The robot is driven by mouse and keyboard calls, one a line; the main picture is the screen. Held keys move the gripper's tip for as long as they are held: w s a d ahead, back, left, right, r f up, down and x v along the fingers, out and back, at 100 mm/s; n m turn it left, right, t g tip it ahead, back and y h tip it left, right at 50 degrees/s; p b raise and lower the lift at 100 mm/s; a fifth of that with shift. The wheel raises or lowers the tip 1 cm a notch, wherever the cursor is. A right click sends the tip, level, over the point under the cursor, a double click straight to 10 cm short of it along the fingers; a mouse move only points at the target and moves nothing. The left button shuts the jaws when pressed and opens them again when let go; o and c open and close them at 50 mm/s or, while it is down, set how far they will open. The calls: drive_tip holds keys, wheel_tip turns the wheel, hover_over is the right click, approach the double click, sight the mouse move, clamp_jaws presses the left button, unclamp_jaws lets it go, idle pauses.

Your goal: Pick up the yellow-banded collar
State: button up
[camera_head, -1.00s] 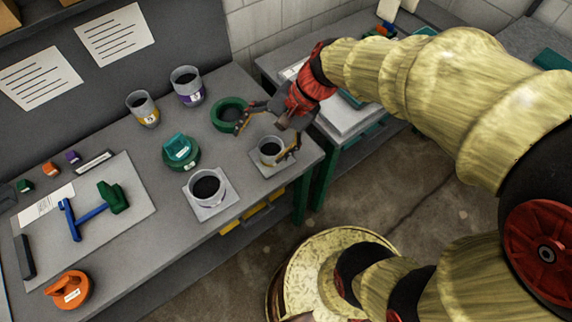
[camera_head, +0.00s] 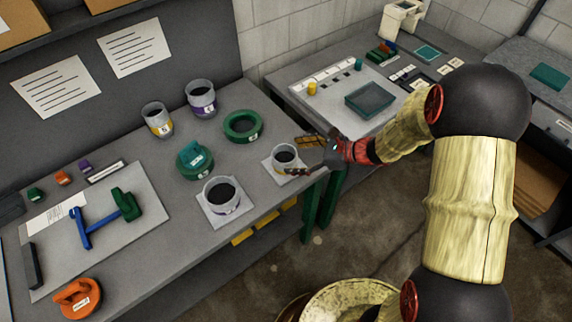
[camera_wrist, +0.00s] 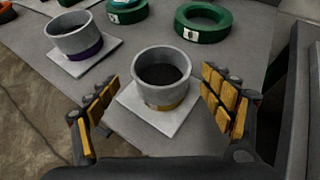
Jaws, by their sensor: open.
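A grey collar with a yellow band (camera_head: 285,157) stands upright on a small white square pad (camera_head: 273,174) at the bench's right front corner. In the wrist view this collar (camera_wrist: 162,80) sits centrally, its yellow band low on its side. My gripper (camera_head: 304,156) is at its right, with fingers spread wide. In the wrist view the fingers stand left and right of the collar, with gaps on both sides. Another yellow-banded collar (camera_head: 157,119) stands at the back of the bench.
A purple-banded collar (camera_head: 221,194) on a pad stands left of the near collar. Green ring (camera_head: 242,126), teal lidded piece (camera_head: 195,159) and another purple-banded collar (camera_head: 201,97) are behind. A second bench (camera_head: 335,88) is beyond, across a gap.

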sight(276, 157)
drive_tip(key=b+x, duration=0.1)
drive_tip(key=x, duration=0.3)
drive_tip(key=shift+w+a+f+b, duration=0.2)
drive_tip(key=shift+w+f+b, duration=0.05)
drive_tip(key=shift+f+b, duration=0.1)
drive_tip(key=shift+c, duration=0.7)
drive_tip(key=c, duration=1.3)
